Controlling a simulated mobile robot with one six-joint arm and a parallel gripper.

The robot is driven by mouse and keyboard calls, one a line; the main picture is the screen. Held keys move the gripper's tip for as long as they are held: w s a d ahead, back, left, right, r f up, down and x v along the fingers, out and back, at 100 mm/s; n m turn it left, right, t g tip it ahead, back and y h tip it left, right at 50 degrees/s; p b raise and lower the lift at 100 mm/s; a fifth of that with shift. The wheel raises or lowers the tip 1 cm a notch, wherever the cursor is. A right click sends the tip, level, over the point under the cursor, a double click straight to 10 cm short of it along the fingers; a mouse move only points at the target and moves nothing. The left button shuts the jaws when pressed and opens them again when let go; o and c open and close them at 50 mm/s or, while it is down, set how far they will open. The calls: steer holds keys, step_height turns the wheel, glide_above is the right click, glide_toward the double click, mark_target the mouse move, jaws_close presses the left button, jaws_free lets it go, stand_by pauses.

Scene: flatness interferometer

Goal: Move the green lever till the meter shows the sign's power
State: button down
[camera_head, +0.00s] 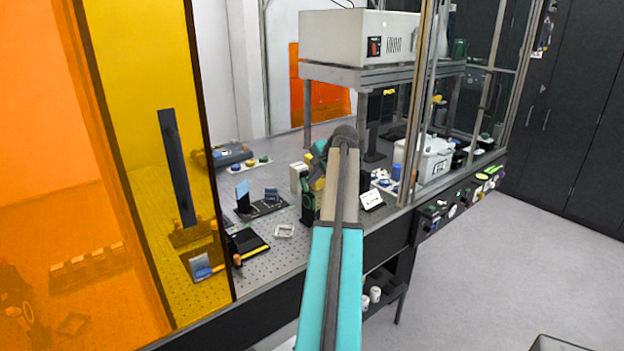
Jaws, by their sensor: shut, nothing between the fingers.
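My arm reaches from the bottom middle over the bench, and its far end is a dark round joint. I cannot make out my gripper's fingers; the arm's far end and the clutter there hide them. Just left of the arm stands a small black mount with green on it (307,193); whether the green is the lever is too small to tell. A white card on a dark stand (371,199), perhaps the sign, leans right of the arm; its text is unreadable. A dark display with small yellow characters (388,93), perhaps the meter, stands under the shelf; I cannot read it.
A beige box (357,37) sits on the shelf. Orange panels (150,110) close off the left.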

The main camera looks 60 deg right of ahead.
steer(key=b+v, duration=0.2)
steer(key=v, duration=1)
steer(key=shift+s+r, duration=0.15)
steer(key=shift+s, duration=0.15)
steer(key=c, duration=2.5)
jaws_free()
steer(key=shift+a, duration=0.1)
